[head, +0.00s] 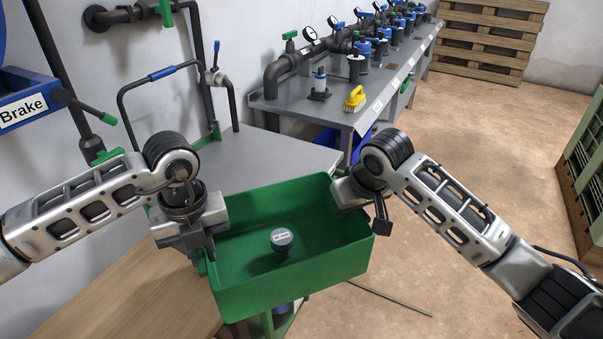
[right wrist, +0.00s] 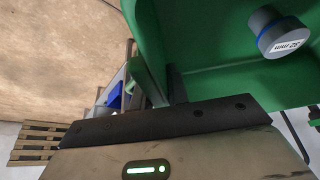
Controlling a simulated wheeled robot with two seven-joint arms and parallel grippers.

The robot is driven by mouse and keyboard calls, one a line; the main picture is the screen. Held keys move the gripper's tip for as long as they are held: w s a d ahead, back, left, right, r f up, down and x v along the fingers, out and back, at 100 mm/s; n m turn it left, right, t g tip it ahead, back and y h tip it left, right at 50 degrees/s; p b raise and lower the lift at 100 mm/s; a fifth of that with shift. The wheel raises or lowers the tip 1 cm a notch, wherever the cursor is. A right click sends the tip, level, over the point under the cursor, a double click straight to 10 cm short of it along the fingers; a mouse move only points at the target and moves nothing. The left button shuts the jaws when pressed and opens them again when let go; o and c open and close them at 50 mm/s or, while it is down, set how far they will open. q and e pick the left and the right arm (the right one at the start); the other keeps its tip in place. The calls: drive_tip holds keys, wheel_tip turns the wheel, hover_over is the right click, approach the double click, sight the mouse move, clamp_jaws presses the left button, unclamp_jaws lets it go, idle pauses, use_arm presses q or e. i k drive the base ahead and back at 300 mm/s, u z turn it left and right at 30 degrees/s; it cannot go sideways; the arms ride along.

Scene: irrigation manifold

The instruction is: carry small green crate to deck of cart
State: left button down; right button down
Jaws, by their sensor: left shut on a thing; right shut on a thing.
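The small green crate (head: 292,287) is held between my two grippers in the head view, roughly level. My left gripper (head: 203,255) is shut on its left wall and my right gripper (head: 362,197) on its right end. A dark grey round fitting with a white label (head: 282,240) stands inside; the right wrist view shows its blue band and a "32 mm" label (right wrist: 284,46). The crate's green wall (right wrist: 230,88) fills much of that view. A grey deck with a tube handle, seemingly the cart deck (head: 262,157), lies behind the crate, partly hidden by it.
A wooden tabletop (head: 125,285) is at the lower left. A grey bench (head: 345,112) with pipes, valves and a yellow brush (head: 354,99) runs along the wall. A blue "Brake" unit (head: 30,102) is at the left. Open floor (head: 490,150) lies right; a green-and-wood crate (head: 588,165) borders it.

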sight(239, 183)
drive_tip(key=z, duration=1.45)
drive_tip(key=i, duration=2.05)
drive_tip(key=u, duration=3.35)
drive_tip(key=i, duration=0.5)
